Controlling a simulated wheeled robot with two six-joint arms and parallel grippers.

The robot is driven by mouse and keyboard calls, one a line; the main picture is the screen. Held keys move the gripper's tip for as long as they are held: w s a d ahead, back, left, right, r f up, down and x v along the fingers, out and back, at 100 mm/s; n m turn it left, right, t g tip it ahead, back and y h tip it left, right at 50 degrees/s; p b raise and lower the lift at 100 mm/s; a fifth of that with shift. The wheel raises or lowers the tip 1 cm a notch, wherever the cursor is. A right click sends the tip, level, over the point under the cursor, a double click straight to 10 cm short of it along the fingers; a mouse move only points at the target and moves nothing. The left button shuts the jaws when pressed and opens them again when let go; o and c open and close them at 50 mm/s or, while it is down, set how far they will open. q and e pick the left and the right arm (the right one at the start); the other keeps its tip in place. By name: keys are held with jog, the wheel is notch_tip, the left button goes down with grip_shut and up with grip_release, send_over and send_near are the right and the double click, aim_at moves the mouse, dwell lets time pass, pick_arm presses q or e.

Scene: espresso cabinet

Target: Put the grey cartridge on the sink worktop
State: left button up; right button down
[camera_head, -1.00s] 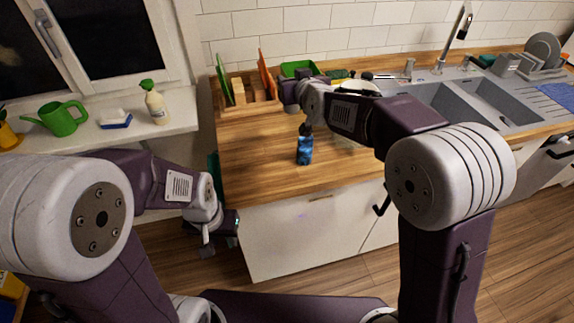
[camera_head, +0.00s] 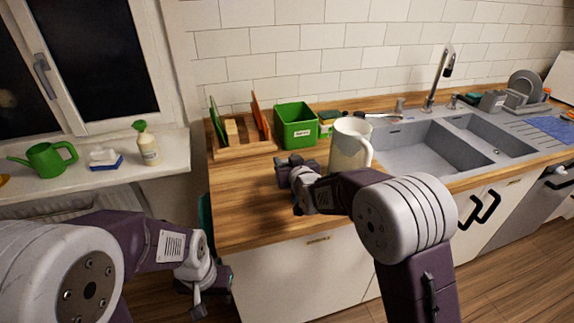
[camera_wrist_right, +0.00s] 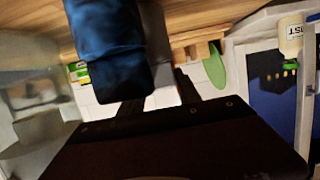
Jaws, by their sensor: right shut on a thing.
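My right gripper (camera_head: 284,173) is low over the wooden worktop (camera_head: 243,213), left of the white pitcher (camera_head: 348,150). In the upside-down right wrist view, its dark fingers (camera_wrist_right: 160,95) are shut on a greyish piece, apparently the grey cartridge (camera_wrist_right: 162,45), partly covered by a blue, dark-ended object (camera_wrist_right: 103,40) close to the camera. In the head view my right wrist hides both. My left gripper (camera_head: 208,284) hangs low in front of the cabinet, left of its door; its jaws are too small to judge.
A green bin (camera_head: 296,128) and a wooden rack (camera_head: 240,150) with boards stand at the worktop's back. The double sink (camera_head: 412,155) with a tap (camera_head: 438,80) is to the right. The worktop's front left is clear.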

jog(key=shift+w+f, duration=0.1)
jog(key=shift+f, duration=0.25)
jog(key=shift+f, duration=0.2)
jog(key=c, duration=0.9)
grip_release()
jog(key=shift+o, duration=0.2)
jog(key=shift+r, duration=0.15)
jog(key=shift+r, duration=0.2)
jog(key=v, duration=1.2)
